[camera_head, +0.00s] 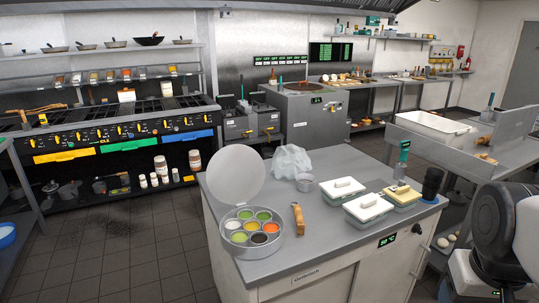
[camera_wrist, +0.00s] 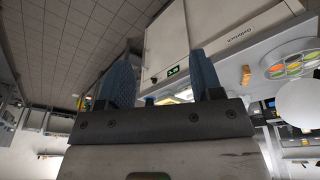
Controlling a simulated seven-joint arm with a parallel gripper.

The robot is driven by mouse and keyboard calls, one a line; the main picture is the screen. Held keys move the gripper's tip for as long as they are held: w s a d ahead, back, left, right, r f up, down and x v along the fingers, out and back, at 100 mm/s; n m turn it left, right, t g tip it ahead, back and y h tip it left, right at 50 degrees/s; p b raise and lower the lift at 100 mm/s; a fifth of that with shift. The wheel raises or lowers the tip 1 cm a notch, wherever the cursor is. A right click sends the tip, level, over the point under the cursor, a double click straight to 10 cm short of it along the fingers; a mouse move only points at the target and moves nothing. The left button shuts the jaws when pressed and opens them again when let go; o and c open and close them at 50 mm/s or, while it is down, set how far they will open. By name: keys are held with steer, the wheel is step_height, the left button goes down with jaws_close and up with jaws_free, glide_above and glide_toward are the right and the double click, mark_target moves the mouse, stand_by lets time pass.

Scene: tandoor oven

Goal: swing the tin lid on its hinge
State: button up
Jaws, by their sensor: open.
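The round spice tin (camera_head: 252,248) stands on the left end of the grey counter and holds several small cups of coloured spices. Its round pale lid (camera_head: 236,175) stands raised at the tin's back edge, leaning back. In the wrist view, the tin (camera_wrist: 272,72) is at the right edge and the lid (camera_wrist: 299,104) is just below it, partly cut off. My gripper (camera_wrist: 162,80) is open, with two blue fingers apart and nothing between them. It is well away from the tin and lid. My fingers do not show in the head view.
A wooden-handled tool (camera_head: 297,218) lies right of the tin. A crumpled clear bag (camera_head: 290,161) and a metal cup (camera_head: 305,183) are behind. White-lidded boxes (camera_head: 367,210) and a dark cup (camera_head: 432,184) stand farther right. The counter's front middle is clear.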

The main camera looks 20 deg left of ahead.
steer(key=w+a+r+n+g, duration=0.1)
steer(key=w+a+r+n, duration=0.3)
steer(key=w, duration=0.4)
steer(key=w+a+r+n+h, duration=0.1)
steer(key=w+a+r+n, duration=0.2)
steer(key=w+a, duration=0.5)
steer(key=w+a+r+n+g, duration=0.1)
steer(key=w+a+r+n, duration=0.25)
steer(key=w, duration=0.55)
steer(key=n+h, duration=0.4)
steer(key=n, duration=1.2)
glide_above(232, 151)
steer(key=w+a, duration=0.2)
steer(key=a, duration=0.3)
step_height(232, 151, down, 6)
steer(key=shift+s+d+f+m+t, duration=0.2)
steer(key=shift+s+d+m+t, duration=0.05)
steer(key=shift+t, duration=0.15)
steer(key=shift+f, duration=0.1)
steer(key=shift+x, duration=3.9)
